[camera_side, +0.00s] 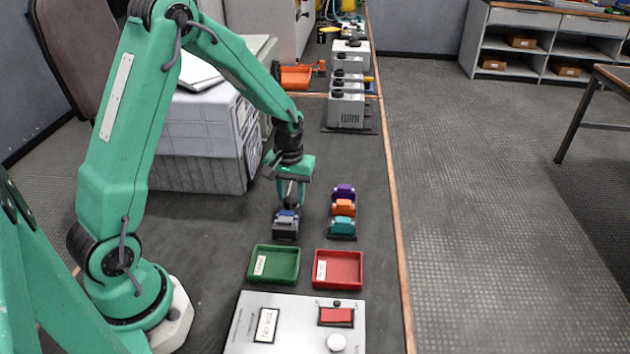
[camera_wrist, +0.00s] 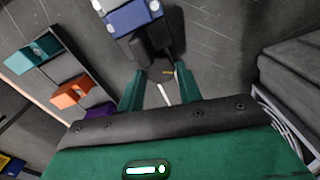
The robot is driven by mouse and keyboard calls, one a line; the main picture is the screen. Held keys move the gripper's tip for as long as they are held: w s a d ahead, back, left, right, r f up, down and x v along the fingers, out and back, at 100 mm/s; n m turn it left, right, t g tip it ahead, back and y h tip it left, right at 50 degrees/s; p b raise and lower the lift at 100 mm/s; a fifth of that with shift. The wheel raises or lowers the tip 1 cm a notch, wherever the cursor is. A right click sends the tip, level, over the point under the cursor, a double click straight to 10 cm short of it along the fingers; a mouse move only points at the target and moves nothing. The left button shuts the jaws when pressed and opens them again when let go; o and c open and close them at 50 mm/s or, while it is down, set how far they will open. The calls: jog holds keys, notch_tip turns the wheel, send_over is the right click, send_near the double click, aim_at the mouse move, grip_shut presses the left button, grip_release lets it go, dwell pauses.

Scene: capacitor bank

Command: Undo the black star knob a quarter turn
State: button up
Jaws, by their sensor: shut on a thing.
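My gripper (camera_side: 289,201) points down at a dark fixture (camera_side: 286,232) that carries a blue block (camera_side: 286,216). In the wrist view, the blue block (camera_wrist: 135,17) shows at the top, with a dark part in front of it. The two green fingers of my gripper (camera_wrist: 160,82) stand on either side of a small round black star knob (camera_wrist: 158,73), shut on it. A small yellow mark and a pale strip show beside the knob. The fingers hide much of the knob, and its angle is hard to tell.
Teal (camera_side: 342,225), orange (camera_side: 344,208) and purple (camera_side: 344,191) blocks stand in a row to the right. A green tray (camera_side: 274,281) and a red tray (camera_side: 338,285) lie in front. A grey panel (camera_side: 297,340) with a red switch (camera_side: 336,316) lies nearest. Grey boxes (camera_side: 346,108) stand behind.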

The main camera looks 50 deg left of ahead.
jog(key=shift+n, duration=2.7)
jog(key=o, duration=0.9)
